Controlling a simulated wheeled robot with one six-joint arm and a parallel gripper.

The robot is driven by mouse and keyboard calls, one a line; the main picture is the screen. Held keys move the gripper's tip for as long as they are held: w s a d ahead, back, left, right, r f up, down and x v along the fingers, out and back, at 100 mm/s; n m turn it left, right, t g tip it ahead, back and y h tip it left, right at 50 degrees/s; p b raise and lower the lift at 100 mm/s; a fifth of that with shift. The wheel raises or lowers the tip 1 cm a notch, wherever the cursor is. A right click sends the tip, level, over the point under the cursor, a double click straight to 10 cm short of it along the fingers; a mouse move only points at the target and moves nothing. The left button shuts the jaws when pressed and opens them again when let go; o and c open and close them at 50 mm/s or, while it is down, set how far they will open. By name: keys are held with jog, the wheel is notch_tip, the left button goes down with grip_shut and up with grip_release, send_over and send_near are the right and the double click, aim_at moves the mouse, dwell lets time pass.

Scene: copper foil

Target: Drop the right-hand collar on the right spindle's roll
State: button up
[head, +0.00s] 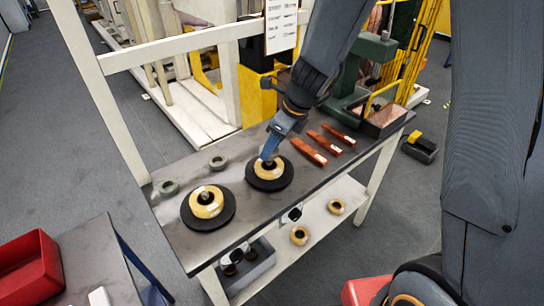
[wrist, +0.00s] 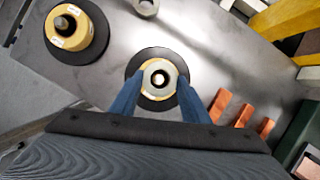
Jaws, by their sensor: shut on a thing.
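The right spindle's roll (head: 268,171) is a yellow-tan ring on a black disc (head: 286,182) on the grey table. My gripper (head: 268,152) is right over it, fingers pointing down. In the wrist view my gripper (wrist: 158,88) is shut on a grey collar (wrist: 158,64), one finger on each side. The collar's hole lines up with the spindle tip (wrist: 159,79), which shows inside it. The yellow roll shows around the collar's edge. I cannot tell whether the collar touches the roll. The collar is mostly hidden in the head view.
The left spindle's roll (head: 206,201) sits on its own black disc. Several copper strips (head: 309,152) lie right of the spindle. A green machine (head: 367,70) stands at the table's far right end.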

aim_at(275, 152)
jog(key=shift+f+b, duration=0.5)
jog(key=shift+f, duration=1.4)
jog(key=shift+f, duration=0.1)
jog(key=shift+f, duration=0.15)
jog(key=o, duration=1.2)
